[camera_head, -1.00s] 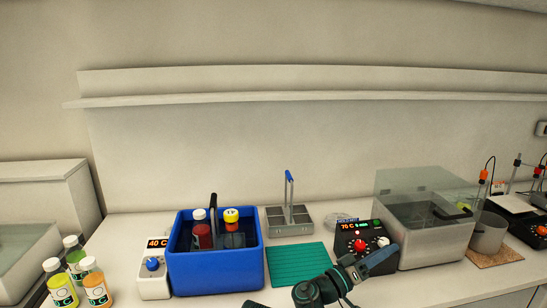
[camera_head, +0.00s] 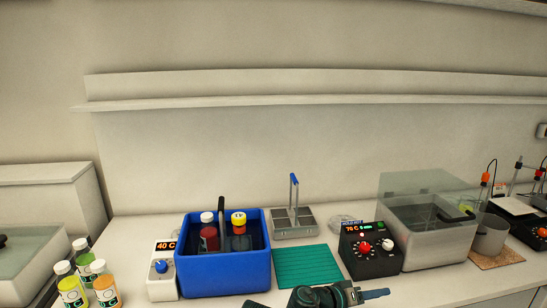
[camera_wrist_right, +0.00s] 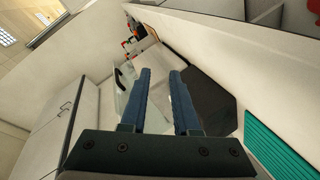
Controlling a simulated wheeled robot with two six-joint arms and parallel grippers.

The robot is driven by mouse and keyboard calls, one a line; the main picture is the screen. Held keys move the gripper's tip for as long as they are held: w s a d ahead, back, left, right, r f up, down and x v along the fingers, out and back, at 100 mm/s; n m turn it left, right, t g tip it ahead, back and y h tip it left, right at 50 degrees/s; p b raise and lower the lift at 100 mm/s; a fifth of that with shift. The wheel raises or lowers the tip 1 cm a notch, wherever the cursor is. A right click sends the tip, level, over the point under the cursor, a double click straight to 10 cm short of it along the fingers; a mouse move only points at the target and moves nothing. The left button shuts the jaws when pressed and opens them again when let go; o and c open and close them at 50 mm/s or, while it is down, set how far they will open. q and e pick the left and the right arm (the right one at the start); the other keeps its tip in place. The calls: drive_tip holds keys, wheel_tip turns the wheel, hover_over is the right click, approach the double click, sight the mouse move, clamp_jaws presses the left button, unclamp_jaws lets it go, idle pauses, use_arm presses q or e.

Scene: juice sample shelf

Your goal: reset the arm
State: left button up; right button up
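My right gripper (camera_head: 384,293) is at the bottom edge of the head view, in front of the black control box, with its blue fingers pointing right. In the right wrist view the two blue fingers (camera_wrist_right: 161,85) stand apart with nothing held between them. The right forearm shows only in part along the bottom edge of the head view. My left gripper is not in view.
A blue water bath (camera_head: 222,275) holds two bottles. A green mat (camera_head: 307,266), a metal rack (camera_head: 293,222), a black control box (camera_head: 369,250) and a clear-lidded bath (camera_head: 432,240) stand on the counter. Several juice bottles (camera_head: 72,291) are at the left.

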drive_tip(key=s+a+f+n+g+y+p, duration=0.1)
drive_tip(key=s+a+f+n+g+y, duration=0.1)
drive_tip(key=s+a+f+y, duration=0.2)
drive_tip(key=s+a+f+n+g+y+p, duration=0.1)
drive_tip(key=s+a+f+n+y, duration=0.1)
drive_tip(key=a, duration=0.7)
drive_tip(key=s+a+f+n+g+y+p, duration=0.1)
drive_tip(key=s+a+f+n+g+y, duration=0.1)
drive_tip(key=s+a+f+y, duration=0.3)
drive_tip(key=shift+s+a+f+n+g+y, duration=0.3)
drive_tip(key=shift+a+f+n+y, duration=0.1)
drive_tip(key=shift+a+f+y, duration=0.55)
drive_tip(key=shift+a+r, duration=0.1)
drive_tip(key=shift+r, duration=0.05)
